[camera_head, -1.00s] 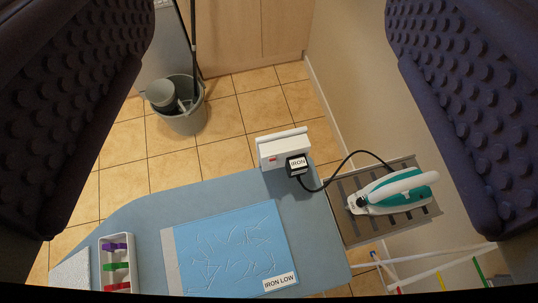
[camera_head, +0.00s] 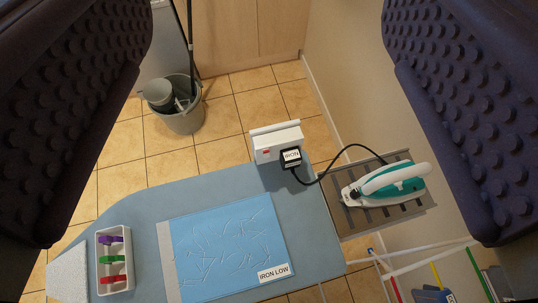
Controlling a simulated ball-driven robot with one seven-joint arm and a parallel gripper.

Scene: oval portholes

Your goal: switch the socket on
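The white socket block (camera_head: 277,142) stands at the far edge of the blue-grey ironing board (camera_head: 150,208). A small red switch (camera_head: 266,152) shows on its front face, left of a black plug (camera_head: 291,158) labelled IRON. Whether the switch is on or off is too small to tell. The plug's black cord runs right to a white and teal iron (camera_head: 390,186) on a slatted rest. My gripper (camera_head: 268,120) is open, its two dark studded fingers at the left and right sides of the picture with nothing between them. The socket is well beyond the fingers.
A light blue cloth (camera_head: 232,245) with creases and an IRON LOW label lies on the board. A white tray (camera_head: 114,262) with purple, green and red clips is at left. A grey bucket (camera_head: 183,118) stands on the tiled floor. A drying rack (camera_head: 430,262) is at lower right.

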